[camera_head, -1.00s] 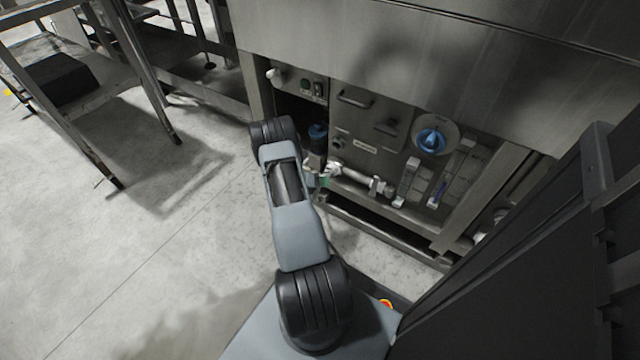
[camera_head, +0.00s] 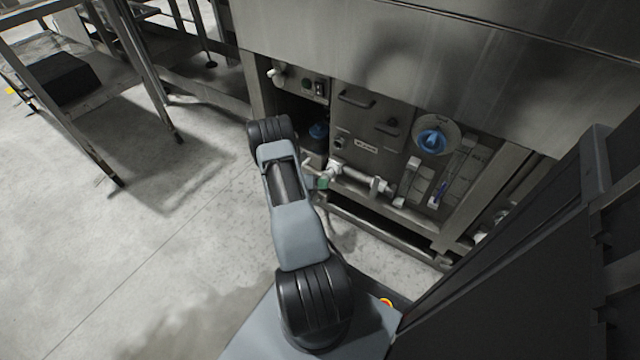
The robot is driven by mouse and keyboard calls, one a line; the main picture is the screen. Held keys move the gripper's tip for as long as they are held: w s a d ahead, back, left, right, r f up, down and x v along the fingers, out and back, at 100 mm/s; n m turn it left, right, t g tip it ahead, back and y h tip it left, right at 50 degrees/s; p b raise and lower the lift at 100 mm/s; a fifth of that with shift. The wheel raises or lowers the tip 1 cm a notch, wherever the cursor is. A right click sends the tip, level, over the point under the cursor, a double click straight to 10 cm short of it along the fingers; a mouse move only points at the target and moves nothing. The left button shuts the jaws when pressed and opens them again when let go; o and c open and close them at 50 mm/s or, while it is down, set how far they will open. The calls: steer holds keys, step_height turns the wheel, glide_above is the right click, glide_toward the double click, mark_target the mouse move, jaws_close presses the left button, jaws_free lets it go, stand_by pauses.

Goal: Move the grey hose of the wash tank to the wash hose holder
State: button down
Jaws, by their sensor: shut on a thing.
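My gripper (camera_head: 323,172) is at the end of my arm, low in front of the tunnel washer's panel. It is small in view and partly hidden behind my forearm. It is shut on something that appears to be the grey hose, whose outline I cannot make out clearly. A pale pipe fitting (camera_head: 335,166) is just right of the gripper; I cannot tell whether they touch. I cannot pick out the wash hose holder with certainty.
The washer panel has a blue dial (camera_head: 432,141), a dark handle (camera_head: 357,99) and a horizontal pipe (camera_head: 358,178). A blue part (camera_head: 318,130) sits in the dark opening. A metal table (camera_head: 70,95) stands at left. Floor (camera_head: 150,230) between is clear.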

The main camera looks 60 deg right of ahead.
steer(key=shift+a+p, duration=0.35)
steer(key=shift+a, duration=1.4)
step_height(320, 180, up, 11)
steer(key=b, duration=0.2)
glide_above(325, 175)
steer(key=a, duration=0.2)
steer(key=shift+d, duration=0.1)
stand_by(1.5)
steer(key=shift+d, duration=0.15)
steer(key=shift+d, duration=0.8)
